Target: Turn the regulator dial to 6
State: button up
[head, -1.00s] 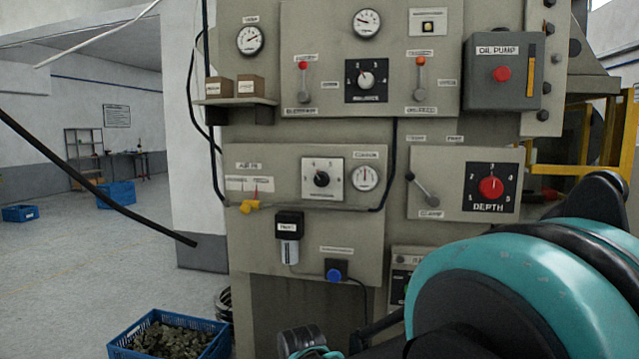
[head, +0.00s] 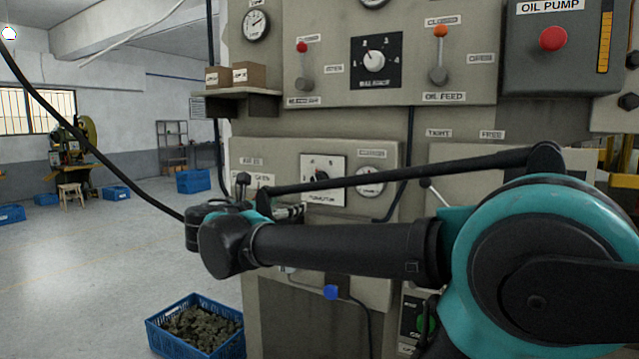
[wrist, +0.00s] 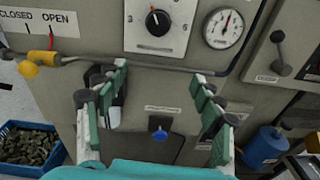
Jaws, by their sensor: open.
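A dial with a black knob on a white plate (head: 322,176) is on the middle panel, partly behind my arm in the head view. Another dial, with a white knob on a black plate (head: 375,60), is on the upper panel. I cannot tell from the labels which is the regulator. My gripper (wrist: 160,73) is open and empty, its green-padded fingers spread below the white-plate dial and apart from it.
A round gauge (wrist: 223,28) is right of the dial. A lever (wrist: 279,40) is at right. A blue crate (head: 200,318) stands on the floor at left.

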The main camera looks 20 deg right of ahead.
aim_at(319, 181)
jog(key=w+d+r+n+t, duration=0.1)
jog(key=w+d+r, duration=0.1)
jog(key=w+d, duration=0.9)
jog(key=shift+d+r, duration=0.2)
jog(key=shift+d, duration=0.9)
jog(key=shift+w, duration=0.1)
jog(key=c, duration=1.2)
